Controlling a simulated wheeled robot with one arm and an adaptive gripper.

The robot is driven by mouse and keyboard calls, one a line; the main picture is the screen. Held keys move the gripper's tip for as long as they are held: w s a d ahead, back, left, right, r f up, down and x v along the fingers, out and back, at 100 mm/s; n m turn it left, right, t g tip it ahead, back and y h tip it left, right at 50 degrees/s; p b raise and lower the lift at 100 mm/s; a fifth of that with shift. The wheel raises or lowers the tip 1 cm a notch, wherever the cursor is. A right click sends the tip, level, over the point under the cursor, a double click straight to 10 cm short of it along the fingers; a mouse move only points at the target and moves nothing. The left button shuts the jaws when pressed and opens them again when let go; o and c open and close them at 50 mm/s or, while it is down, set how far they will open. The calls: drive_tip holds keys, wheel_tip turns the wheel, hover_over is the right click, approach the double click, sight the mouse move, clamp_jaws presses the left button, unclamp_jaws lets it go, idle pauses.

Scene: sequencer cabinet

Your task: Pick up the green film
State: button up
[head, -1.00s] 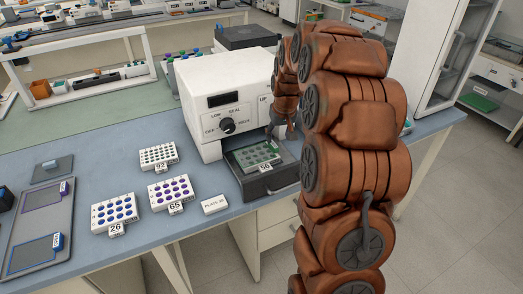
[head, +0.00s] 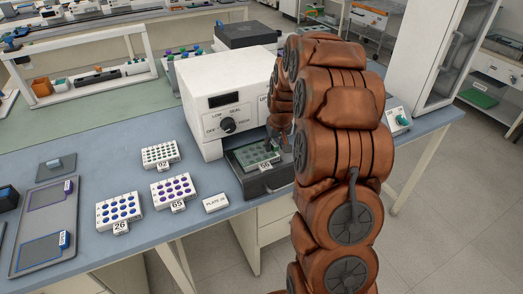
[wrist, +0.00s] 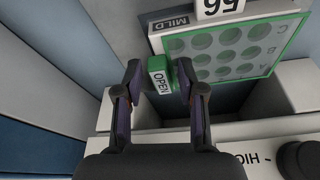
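The green film (wrist: 225,50) covers the wells of a white plate labelled 56 in the wrist view. It also shows in the head view (head: 256,152), on the plate in the open drawer of the white sealer. My gripper (wrist: 158,70) is open, with one finger on each side of this tab. The right finger is close to the tab, and a gap shows at the left finger. Contact cannot be told. In the head view my arm hides most of the gripper.
The white sealer (head: 230,88) stands right behind the drawer (head: 263,185). Plates 92 (head: 161,155), 65 (head: 173,188) and 26 (head: 118,211) lie to the left on the bench. A small white PLATE card (head: 216,203) lies near the front edge.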

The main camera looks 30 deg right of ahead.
drive_tip(key=c, duration=0.5)
drive_tip(key=shift+c, duration=0.5)
